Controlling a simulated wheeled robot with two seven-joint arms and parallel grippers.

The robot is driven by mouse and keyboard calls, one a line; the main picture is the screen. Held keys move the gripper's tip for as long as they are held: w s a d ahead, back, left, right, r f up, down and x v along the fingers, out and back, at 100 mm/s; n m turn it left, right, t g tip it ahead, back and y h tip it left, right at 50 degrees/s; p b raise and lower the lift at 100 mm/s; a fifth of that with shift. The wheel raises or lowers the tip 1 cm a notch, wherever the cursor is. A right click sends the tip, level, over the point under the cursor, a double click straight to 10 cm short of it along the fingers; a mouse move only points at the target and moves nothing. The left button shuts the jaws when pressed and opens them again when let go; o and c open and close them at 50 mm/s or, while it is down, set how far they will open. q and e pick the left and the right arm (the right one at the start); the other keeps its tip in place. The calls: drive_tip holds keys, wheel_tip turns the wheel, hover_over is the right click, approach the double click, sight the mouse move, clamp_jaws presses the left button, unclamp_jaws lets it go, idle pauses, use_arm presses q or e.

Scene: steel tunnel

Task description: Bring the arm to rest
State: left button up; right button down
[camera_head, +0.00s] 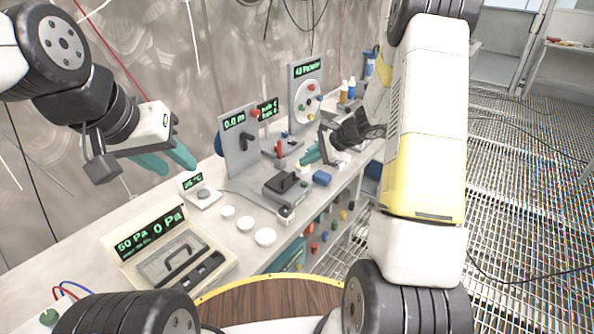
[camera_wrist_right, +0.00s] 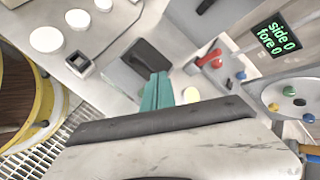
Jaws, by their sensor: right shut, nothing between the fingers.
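My left gripper (camera_head: 180,168) hangs above the back left part of the bench, its two teal fingers apart with nothing visible between them. My right gripper (camera_head: 304,160) is over the bench near the middle, beyond my yellow and white right arm. Its teal fingers also show in the right wrist view (camera_wrist_right: 157,92), shut together and empty. They appear in front of a grey box with a dark top (camera_head: 285,185), which also shows in the wrist view (camera_wrist_right: 143,62). I cannot tell whether they touch it.
The white bench (camera_head: 110,221) holds a pressure display box (camera_head: 151,229), several white discs (camera_head: 265,237), a blue block (camera_head: 322,178) and upright panels (camera_head: 239,146). A round wooden top (camera_head: 270,301) is close in front. Open grating floor (camera_head: 530,180) lies to the right.

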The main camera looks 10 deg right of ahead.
drive_tip(key=s+a+r+n+g+h, duration=0.15)
drive_tip(key=s+r+n, duration=0.25)
drive_tip(key=s+r, duration=0.4)
drive_tip(key=s+a+r+n, duration=0.3)
drive_tip(key=s+r+n, duration=0.3)
drive_tip(key=r, duration=0.4)
drive_tip(key=s+d+r+n+t+h, duration=0.1)
drive_tip(key=s+d+r+n+h, duration=0.1)
drive_tip(key=s, duration=0.6)
drive_tip(key=s+d+r+n+t+h, duration=0.1)
drive_tip(key=s+d+r+n+h, duration=0.1)
drive_tip(key=s, duration=0.7)
drive_tip(key=shift+s+d+r+n, duration=0.15)
drive_tip(key=shift+d+r+n, duration=0.35)
drive_tip(key=shift+n, duration=0.7)
drive_tip(key=c, duration=2.1)
unclamp_jaws()
drive_tip(key=shift+a+t, duration=0.15)
drive_tip(key=shift+t, duration=0.1)
